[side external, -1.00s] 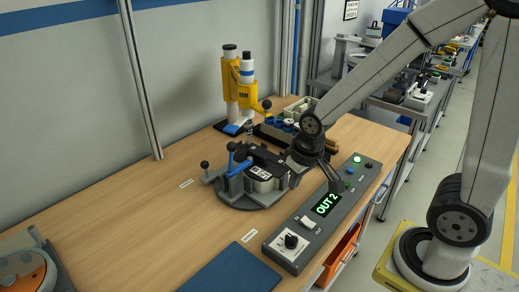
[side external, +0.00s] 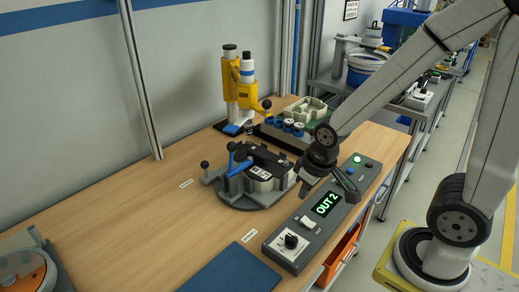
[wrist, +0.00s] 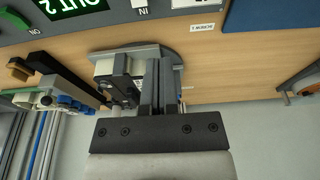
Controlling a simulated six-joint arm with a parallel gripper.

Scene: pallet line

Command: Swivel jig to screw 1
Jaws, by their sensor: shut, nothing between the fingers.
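The jig (side external: 240,203) is a dark round plate on the bench, carrying a white and black part (side external: 262,172) and a blue-handled clamp (side external: 238,157). A dark knob on a post (side external: 204,165) stands at its left edge. My gripper (side external: 304,190) is shut and empty, pointing down beside the jig's right edge, near the control box. In the wrist view my fingers (wrist: 158,62) are together and hide part of the jig (wrist: 172,56); contact cannot be told. The SCREW 1 label (wrist: 202,27) lies on the bench and shows in the side view (side external: 249,236).
The control box (side external: 270,244) has a green display reading OUT 2, right of the jig. A yellow screwdriving stand (side external: 230,90) and a rack of blue-topped items (side external: 268,132) stand behind. A blue mat (side external: 230,272) lies in front.

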